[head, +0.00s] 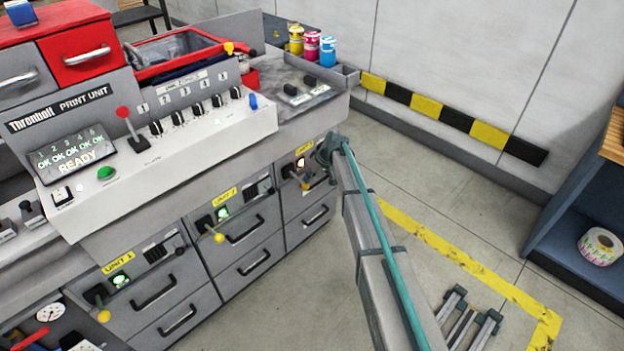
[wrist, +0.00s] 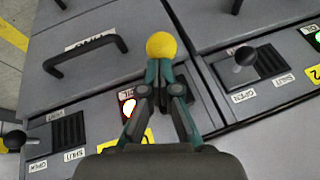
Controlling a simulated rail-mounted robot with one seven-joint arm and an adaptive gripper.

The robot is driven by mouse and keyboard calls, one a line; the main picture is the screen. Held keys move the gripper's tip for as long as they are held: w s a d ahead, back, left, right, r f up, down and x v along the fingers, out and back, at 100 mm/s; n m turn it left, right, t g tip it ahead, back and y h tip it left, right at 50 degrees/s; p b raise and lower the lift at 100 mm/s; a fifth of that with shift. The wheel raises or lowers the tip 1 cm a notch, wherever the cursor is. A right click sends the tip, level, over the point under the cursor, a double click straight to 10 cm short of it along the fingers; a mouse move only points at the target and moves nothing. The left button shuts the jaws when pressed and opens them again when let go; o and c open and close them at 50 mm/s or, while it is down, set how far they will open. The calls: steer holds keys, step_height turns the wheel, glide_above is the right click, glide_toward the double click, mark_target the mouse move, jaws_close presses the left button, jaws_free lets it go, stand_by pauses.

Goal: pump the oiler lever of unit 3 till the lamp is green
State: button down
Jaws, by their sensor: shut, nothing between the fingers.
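The oiler lever's yellow ball knob (wrist: 161,45) shows in the wrist view at my gripper's fingertips. My gripper (wrist: 158,72) is shut with nothing between its fingers. Its tips are at the knob's lower edge in the picture; I cannot tell whether they touch it. The fingers hide the lever's stem. The unit 3 lamp (wrist: 129,106) glows red-white beside the fingers, and it also shows in the head view (head: 300,163). In the head view my wrist is in front of the unit 3 panel and hides most of the lever.
The unit 2 lever (head: 218,237) and unit 1 lever (head: 103,315) stand left, beside green lamps. Black OPEN/SHUT knobs (wrist: 243,56) and drawer handles (wrist: 85,55) stick out nearby. A blue shelf (head: 575,235) stands far right. The floor between is mostly open.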

steer(key=shift+s, duration=0.1)
steer(key=p+v, duration=0.2)
steer(key=v, duration=0.8)
steer(key=shift+s+d+f, duration=0.1)
steer(key=shift+d, duration=0.05)
stand_by(0.7)
steer(key=w+a+r+g+h+p, duration=0.2)
steer(key=w+a+r+p, duration=0.1)
steer(key=a+r, duration=0.1)
steer(key=shift+w+r+g+h+p, duration=0.3)
steer(key=shift+w+r+h+p, duration=0.1)
steer(key=shift+r, duration=0.05)
steer(key=shift+f, duration=0.1)
steer(key=p+x, duration=0.3)
steer(key=x, duration=0.6)
steer(key=shift+f, duration=0.45)
steer(key=shift+a, duration=0.1)
